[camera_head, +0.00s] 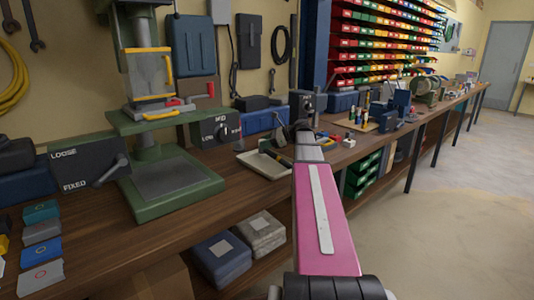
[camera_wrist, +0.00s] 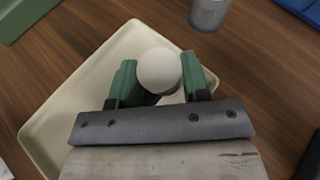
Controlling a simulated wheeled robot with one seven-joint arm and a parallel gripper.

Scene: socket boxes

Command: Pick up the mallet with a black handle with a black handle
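In the wrist view, a pale, round, ball-like head (camera_wrist: 158,70) sits between the two green fingers of my gripper (camera_wrist: 160,82). It looks like the mallet's head, seen from above. Something dark shows just below it between the fingers; I cannot tell whether this is the black handle. The fingers stand apart, one on each side of the head. Whether they press on anything is not clear. A cream tray (camera_wrist: 52,112) lies beneath. The tray also shows on the bench in the head view (camera_head: 262,166), with a dark slim object (camera_head: 286,161) at its right edge, partly behind my arm.
A grey metal cylinder (camera_wrist: 208,12) stands near the tray's far side. Bench clutter lies to the right. Bare wood (camera_head: 240,195) shows in front.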

